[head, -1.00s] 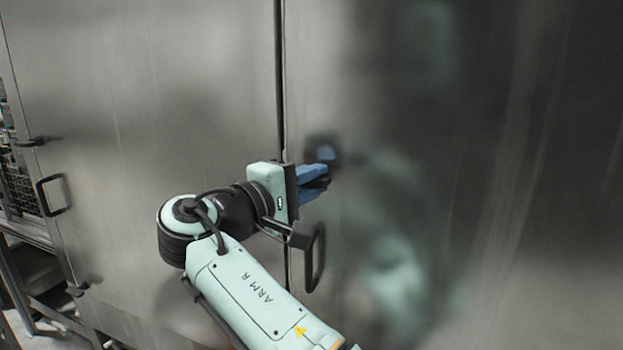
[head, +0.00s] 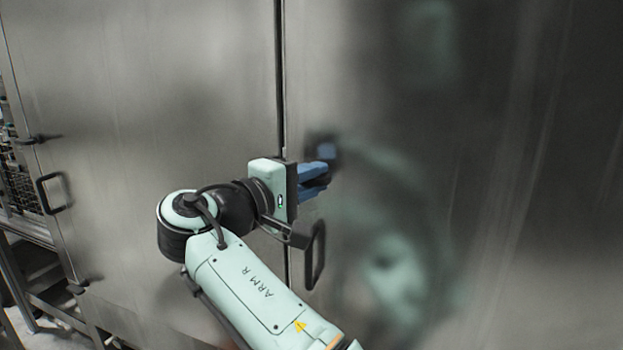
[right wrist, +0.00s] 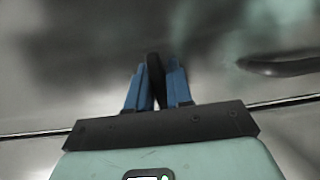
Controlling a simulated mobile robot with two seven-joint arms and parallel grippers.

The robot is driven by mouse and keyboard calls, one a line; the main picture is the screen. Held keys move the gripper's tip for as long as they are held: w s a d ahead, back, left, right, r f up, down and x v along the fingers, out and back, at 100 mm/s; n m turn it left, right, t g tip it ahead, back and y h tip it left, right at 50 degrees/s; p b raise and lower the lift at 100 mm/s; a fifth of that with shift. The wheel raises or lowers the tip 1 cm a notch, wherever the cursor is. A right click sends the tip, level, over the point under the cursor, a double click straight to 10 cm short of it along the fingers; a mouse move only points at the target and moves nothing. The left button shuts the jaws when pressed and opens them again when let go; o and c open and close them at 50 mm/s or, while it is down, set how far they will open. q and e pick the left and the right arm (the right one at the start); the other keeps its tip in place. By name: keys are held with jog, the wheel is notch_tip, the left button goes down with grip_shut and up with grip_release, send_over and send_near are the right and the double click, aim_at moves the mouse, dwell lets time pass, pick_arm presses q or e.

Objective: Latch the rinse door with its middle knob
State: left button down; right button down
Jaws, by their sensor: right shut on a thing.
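The brushed steel rinse door (head: 420,120) fills the right of the head view, its left edge at a dark vertical seam. The door looks flush with the panel beside it. My right gripper (head: 318,178) reaches across the seam to the door's left edge, above the black pull handle (head: 316,255). In the right wrist view its blue fingers (right wrist: 157,75) are shut on a black knob (right wrist: 154,72), taken to be the middle knob. The fingers mostly hide it, so its turn cannot be told. My left gripper is not in view.
A second steel door (head: 140,110) lies left of the seam, with its own black handle (head: 54,192) and small black latches (head: 36,140) near its far edge. Metal framework (head: 20,260) stands at the far left. The door's pull handle projects close below my gripper.

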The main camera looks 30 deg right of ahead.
jog(key=c, duration=1.2)
grip_release()
jog(key=shift+o, duration=0.2)
jog(key=shift+a, duration=0.1)
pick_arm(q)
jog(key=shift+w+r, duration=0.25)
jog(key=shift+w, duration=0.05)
pick_arm(e)
jog(key=v, duration=1.3)
jog(key=shift+s+r, duration=0.1)
